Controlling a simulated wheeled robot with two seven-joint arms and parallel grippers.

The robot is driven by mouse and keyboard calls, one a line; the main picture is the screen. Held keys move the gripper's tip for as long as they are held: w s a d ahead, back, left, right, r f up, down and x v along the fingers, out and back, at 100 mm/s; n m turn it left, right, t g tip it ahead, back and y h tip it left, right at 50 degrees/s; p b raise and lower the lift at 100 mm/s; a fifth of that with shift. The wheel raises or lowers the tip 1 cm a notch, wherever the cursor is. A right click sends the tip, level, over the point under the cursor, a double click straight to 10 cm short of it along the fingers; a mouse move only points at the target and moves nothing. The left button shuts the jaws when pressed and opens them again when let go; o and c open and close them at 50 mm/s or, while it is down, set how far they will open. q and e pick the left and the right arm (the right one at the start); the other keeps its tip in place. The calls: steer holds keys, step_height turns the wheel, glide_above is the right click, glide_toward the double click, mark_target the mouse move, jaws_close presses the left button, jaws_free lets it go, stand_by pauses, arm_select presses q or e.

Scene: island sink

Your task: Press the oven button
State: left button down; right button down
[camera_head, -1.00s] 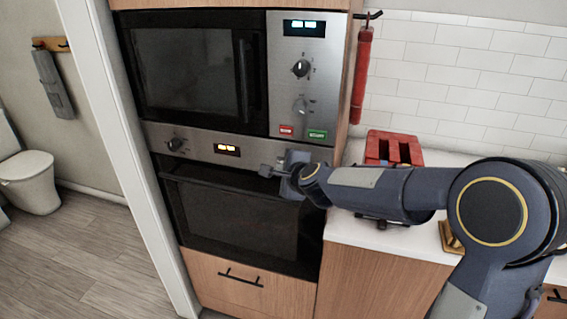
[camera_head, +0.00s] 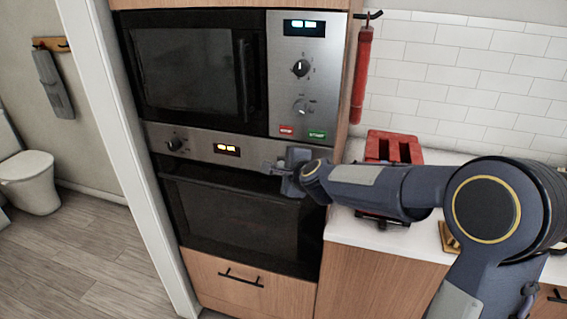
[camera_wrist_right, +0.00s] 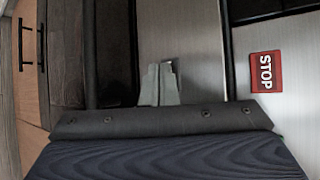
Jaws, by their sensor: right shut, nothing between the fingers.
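The built-in oven (camera_head: 235,215) has a steel control strip with a knob (camera_head: 174,144) and a lit display (camera_head: 227,149). Above it, the microwave panel carries a red button (camera_head: 286,130) and a green button (camera_head: 318,134). The red one reads STOP in the right wrist view (camera_wrist_right: 265,71). My right gripper (camera_head: 270,168) is shut and empty at the right end of the oven strip, below both microwave buttons. In the wrist view its fingertips (camera_wrist_right: 160,84) lie over bare steel; contact is unclear. No oven button is clearly visible. My left gripper is out of view.
The oven door handle runs just below the strip, partly behind my gripper. A red block-like holder (camera_head: 394,147) stands on the white counter (camera_head: 350,230) at right. A red cylinder (camera_head: 362,75) hangs beside the microwave. Open floor (camera_head: 90,255) lies at left.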

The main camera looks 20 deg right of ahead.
stand_by(0.4)
steer(key=shift+s+a, duration=0.25)
steer(key=shift+s, duration=0.1)
steer(key=shift+s+a, duration=0.1)
steer(key=s+a, duration=0.2)
steer(key=s, duration=0.1)
steer(key=s+a+p, duration=0.1)
steer(key=shift+s+a, duration=0.1)
steer(key=shift+s, duration=0.3)
steer(key=s+d+f+n+g, duration=0.1)
steer(key=s+n+g, duration=0.1)
steer(key=s+n, duration=0.4)
steer(key=s+d+f+n+g+y, duration=0.1)
steer(key=s+n, duration=0.5)
steer(key=s, duration=0.9)
steer(key=s+d+f+n+g+y, duration=0.1)
steer(key=s+d+f+n+g, duration=0.1)
steer(key=s+n, duration=0.5)
steer(key=s+f+g, duration=0.1)
steer(key=s+g, duration=0.1)
steer(key=s, duration=0.2)
steer(key=shift+s+d+f, duration=0.15)
steer(key=shift+s+d, duration=0.1)
steer(key=shift+s, duration=0.05)
